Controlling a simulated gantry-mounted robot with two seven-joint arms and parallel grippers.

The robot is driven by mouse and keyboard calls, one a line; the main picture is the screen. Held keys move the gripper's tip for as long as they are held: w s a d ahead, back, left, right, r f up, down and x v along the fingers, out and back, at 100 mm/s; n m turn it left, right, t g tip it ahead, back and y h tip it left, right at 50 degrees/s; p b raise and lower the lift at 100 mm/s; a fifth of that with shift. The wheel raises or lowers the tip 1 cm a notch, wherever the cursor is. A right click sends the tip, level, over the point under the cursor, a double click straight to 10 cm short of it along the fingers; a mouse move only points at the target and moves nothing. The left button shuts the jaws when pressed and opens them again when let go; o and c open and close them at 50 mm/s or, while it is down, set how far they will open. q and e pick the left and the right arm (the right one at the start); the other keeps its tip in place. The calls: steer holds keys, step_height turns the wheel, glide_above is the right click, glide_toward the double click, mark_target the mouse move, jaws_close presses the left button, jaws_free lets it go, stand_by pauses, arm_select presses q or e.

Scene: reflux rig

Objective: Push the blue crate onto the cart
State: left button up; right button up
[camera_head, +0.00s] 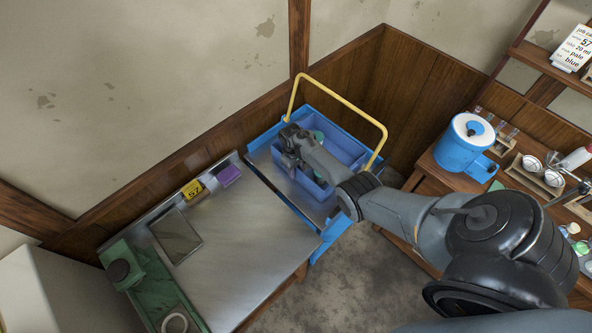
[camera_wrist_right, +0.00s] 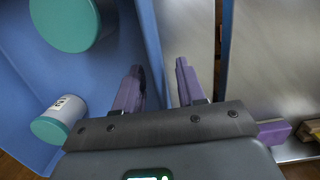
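The blue crate (camera_head: 345,152) stands on the metal bed of the cart (camera_head: 312,208), towards its yellow handle (camera_head: 345,98). Teal-lidded containers (camera_wrist_right: 65,22) are inside the crate. My right gripper (camera_head: 289,160) is at the crate's left end in the head view. In the right wrist view its two purple fingers (camera_wrist_right: 158,88) are apart, with the crate's wall (camera_wrist_right: 152,45) running between them. One finger is on the inner side of the wall and the other over bare metal. I cannot tell whether they touch it. My left gripper is not in view.
A wooden bench (camera_head: 430,185) on the right carries a blue-and-white device (camera_head: 462,148) and glassware.

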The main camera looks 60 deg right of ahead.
steer(key=r, duration=0.3)
steer(key=r+p, duration=0.1)
steer(key=r, duration=0.2)
steer(key=w+r, duration=0.1)
steer(key=r, duration=0.3)
steer(key=shift+w+d+r+p, duration=0.1)
steer(key=shift+d+p, duration=0.05)
steer(key=shift+p, duration=0.2)
